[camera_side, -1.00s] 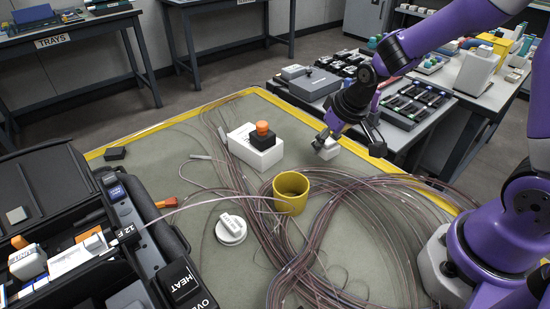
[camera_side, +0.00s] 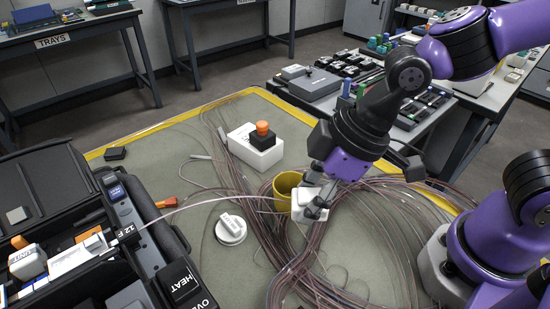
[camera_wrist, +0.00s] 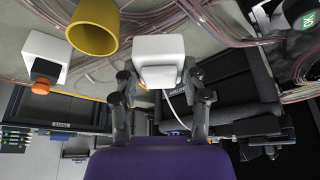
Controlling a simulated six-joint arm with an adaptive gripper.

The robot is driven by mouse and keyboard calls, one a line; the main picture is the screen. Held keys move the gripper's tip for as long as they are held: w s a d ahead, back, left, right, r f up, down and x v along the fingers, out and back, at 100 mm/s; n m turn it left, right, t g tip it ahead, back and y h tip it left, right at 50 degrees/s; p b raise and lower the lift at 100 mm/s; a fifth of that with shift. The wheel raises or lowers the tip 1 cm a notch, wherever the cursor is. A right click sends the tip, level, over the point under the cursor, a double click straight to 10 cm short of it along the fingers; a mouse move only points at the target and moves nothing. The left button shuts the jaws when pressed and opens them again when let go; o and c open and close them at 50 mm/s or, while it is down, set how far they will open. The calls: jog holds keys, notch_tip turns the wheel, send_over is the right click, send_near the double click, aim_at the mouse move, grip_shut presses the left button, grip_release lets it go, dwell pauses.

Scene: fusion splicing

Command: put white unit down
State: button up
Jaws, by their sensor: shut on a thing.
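The white unit (camera_side: 304,206) is a small white block held between the fingers of my gripper (camera_side: 316,203). It is just in front of and to the right of the yellow cup, over the cable bundle. The wrist view shows the white unit (camera_wrist: 159,58) between the two dark fingers of my gripper (camera_wrist: 160,88), which is shut on it. I cannot tell from these views whether its underside touches the mat (camera_side: 190,245).
The yellow cup (camera_side: 285,184) stands right beside the unit. Loose cables (camera_side: 390,215) cover the mat's middle and right. A white box with an orange button (camera_side: 257,150) is behind. A white round piece (camera_side: 231,229) lies left. The black splicer case (camera_side: 130,215) fills the left.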

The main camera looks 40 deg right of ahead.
jog(key=s+a+r+n+g, duration=0.1)
jog(key=s+a+n+g, duration=0.15)
jog(key=s+n, duration=0.55)
jog(key=s+a+n+g, duration=0.2)
jog(key=s+n+g, duration=0.2)
jog(key=s+n, duration=0.4)
jog(key=n, duration=0.2)
send_over(314, 278)
jog(key=f, duration=0.4)
jog(key=d+f, duration=0.1)
jog(key=f, duration=0.1)
jog(key=shift+w+f, duration=0.5)
jog(key=shift+f, duration=1.9)
jog(key=shift+f, duration=0.1)
jog(key=o, duration=1.1)
jog(key=shift+o, duration=0.2)
